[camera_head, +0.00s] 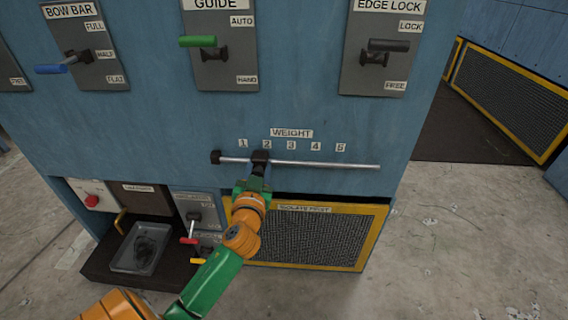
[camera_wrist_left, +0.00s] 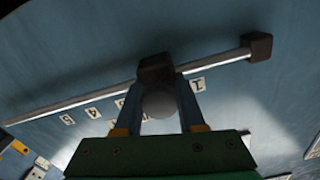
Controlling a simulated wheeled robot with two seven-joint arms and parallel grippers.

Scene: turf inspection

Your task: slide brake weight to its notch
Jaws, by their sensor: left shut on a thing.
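The brake weight, a dark block (camera_head: 260,156), sits on a bare metal rod (camera_head: 325,164) on the blue panel. It is just below the number 2 and slightly to its left. A WEIGHT label (camera_head: 292,132) and the numbers 1 to 5 are above the rod. My left gripper (camera_head: 258,170) reaches up from below to the block. In the left wrist view, its fingers are shut around a grey round knob (camera_wrist_left: 160,104) in front of the dark block (camera_wrist_left: 156,68). The notches themselves cannot be made out. My right gripper is not in view.
A dark end stop (camera_head: 215,157) is at the rod's left end, and the rod runs free to the right. Above are levers with blue (camera_head: 50,69), green (camera_head: 198,41) and black handles (camera_head: 389,45). A yellow-framed mesh panel (camera_head: 318,238) is below. Small levers and a tray (camera_head: 140,248) are lower left.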

